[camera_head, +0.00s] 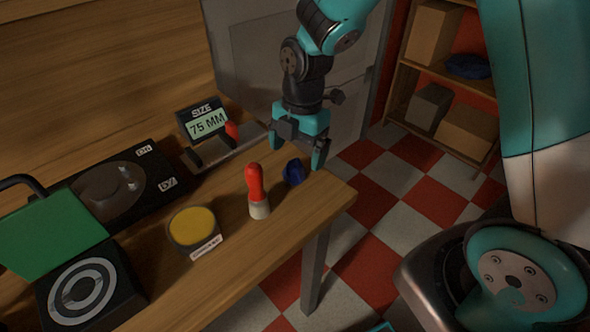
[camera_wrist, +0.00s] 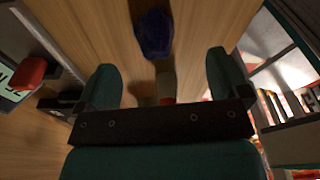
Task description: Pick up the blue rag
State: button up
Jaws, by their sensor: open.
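The blue rag (camera_head: 294,172) is a small crumpled dark blue bundle on the wooden bench, near its right end. My gripper (camera_head: 298,152) is above and close to it, pointing down, with its teal fingers spread and nothing held. In the wrist view the rag (camera_wrist: 153,34) lies on the wood beyond the fingertips, roughly in line with the gap of my gripper (camera_wrist: 163,72). In the head view the right finger partly overlaps the area beside the rag. I cannot tell whether they touch.
The bench edge (camera_head: 335,205) is close on the right. A dark blue item (camera_head: 468,66) lies on the back shelf.

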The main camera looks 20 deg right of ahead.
aim_at(295, 161)
jog(key=shift+a+f, duration=0.2)
jog(key=shift+f, duration=1.15)
jog(key=shift+a+f, duration=0.15)
jog(key=shift+f, duration=1.2)
jog(key=c, duration=1.1)
jog(key=shift+w+r, duration=0.1)
notch_tip(295, 161, up, 20)
jog(key=shift+f+p, duration=0.1)
jog(key=shift+p, duration=0.5)
